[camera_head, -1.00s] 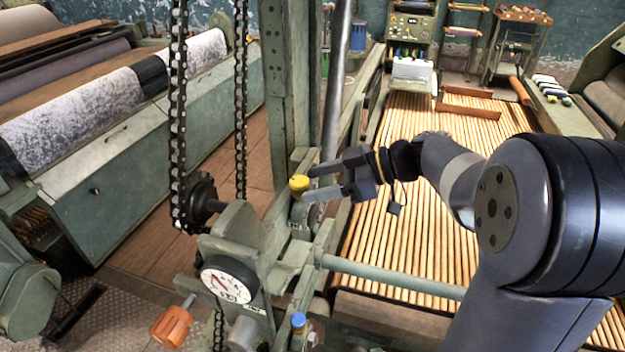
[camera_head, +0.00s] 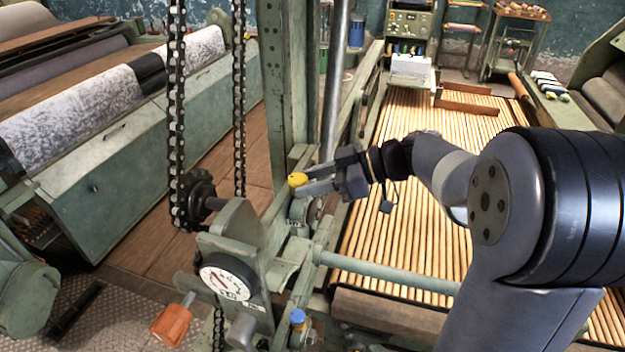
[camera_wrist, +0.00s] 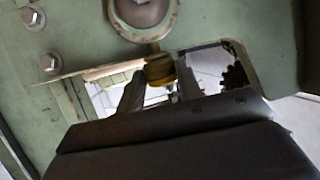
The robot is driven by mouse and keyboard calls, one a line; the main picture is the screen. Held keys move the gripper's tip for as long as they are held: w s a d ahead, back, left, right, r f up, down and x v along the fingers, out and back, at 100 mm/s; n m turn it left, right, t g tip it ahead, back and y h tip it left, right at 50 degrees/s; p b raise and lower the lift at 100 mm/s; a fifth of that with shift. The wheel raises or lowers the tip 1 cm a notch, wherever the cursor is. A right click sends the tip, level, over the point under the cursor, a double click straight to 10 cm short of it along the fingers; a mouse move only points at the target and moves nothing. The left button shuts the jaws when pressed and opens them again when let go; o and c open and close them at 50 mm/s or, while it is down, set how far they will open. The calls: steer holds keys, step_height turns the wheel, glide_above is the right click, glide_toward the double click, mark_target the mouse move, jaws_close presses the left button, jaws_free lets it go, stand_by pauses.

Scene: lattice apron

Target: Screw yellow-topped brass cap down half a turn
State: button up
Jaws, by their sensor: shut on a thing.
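The yellow-topped brass cap (camera_head: 298,180) sits on the green machine frame beside the tall upright in the head view. My gripper (camera_head: 304,182) reaches it from the right, with its two fingers at the cap. In the wrist view the cap (camera_wrist: 160,70) shows yellow and brass between the fingertips (camera_wrist: 158,82). The gripper is shut on the cap. The cap's lower edge and whatever it is seated on are partly hidden by the fingers and the frame.
Black chains (camera_head: 177,110) hang at left. A green bar (camera_head: 390,272) crosses below my arm, before the wooden slats (camera_head: 420,235).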

steer(key=m+t+b, duration=0.1)
steer(key=b, duration=0.2)
steer(key=m+t+h+b, duration=0.1)
steer(key=m+t+b, duration=0.1)
steer(key=b, duration=0.1)
steer(key=s+m+t+h+b, duration=0.1)
steer(key=t+b, duration=0.1)
steer(key=b, duration=0.1)
steer(key=shift+a+m, duration=0.2)
steer(key=shift+m, duration=0.2)
steer(key=o, duration=1)
steer(key=shift+s, duration=0.1)
steer(key=b+v, duration=0.1)
steer(key=v, duration=0.9)
steer(key=shift+s+d, duration=0.2)
steer(key=shift+d, duration=0.1)
steer(key=shift+r, duration=0.2)
